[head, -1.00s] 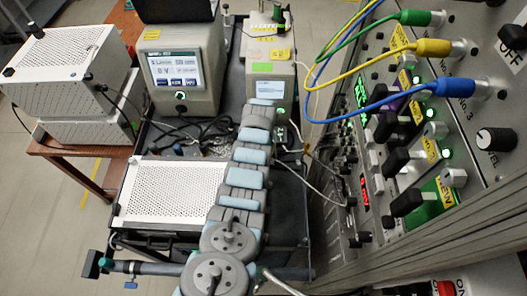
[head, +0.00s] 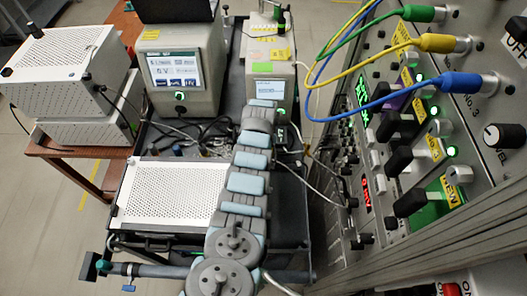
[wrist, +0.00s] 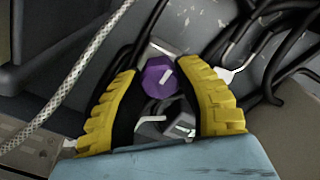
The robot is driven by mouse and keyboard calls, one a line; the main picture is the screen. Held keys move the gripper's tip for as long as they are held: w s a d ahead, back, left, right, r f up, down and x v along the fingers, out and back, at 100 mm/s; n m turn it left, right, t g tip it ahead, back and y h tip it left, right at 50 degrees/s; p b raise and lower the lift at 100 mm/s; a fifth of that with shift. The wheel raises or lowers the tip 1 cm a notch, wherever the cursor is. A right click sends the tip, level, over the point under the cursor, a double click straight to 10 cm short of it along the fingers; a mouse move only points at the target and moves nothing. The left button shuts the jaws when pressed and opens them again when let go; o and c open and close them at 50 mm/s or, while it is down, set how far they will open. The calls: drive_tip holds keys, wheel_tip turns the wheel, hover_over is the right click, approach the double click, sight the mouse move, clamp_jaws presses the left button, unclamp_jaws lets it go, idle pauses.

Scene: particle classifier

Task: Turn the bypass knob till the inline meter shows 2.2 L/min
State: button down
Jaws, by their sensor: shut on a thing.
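A purple faceted knob (wrist: 158,78) with a white pointer mark shows in the wrist view. The mark slants up to the right. My gripper (wrist: 157,70) has its yellow fingers on either side of the knob, shut on it. In the head view my arm reaches to the back, and the gripper and knob are hidden. A pale instrument with a small screen (head: 270,88) stands beyond the arm. A larger instrument with a bigger screen (head: 174,70) stands to its left. I cannot read a flow value on either, nor tell which is the inline meter.
A panel (head: 480,130) with switches, lights and green, yellow and blue cables rises at the right. A white perforated box (head: 170,190) lies left of my arm. Black cables (wrist: 285,55) and a braided hose (wrist: 85,65) run near my gripper.

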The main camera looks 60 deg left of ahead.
drive_tip(key=c, duration=0.6)
unclamp_jaws()
drive_tip(key=shift+f, duration=0.1)
wheel_tip(320, 180, up, 12)
drive_tip(key=shift+d, duration=0.1)
idle(0.7)
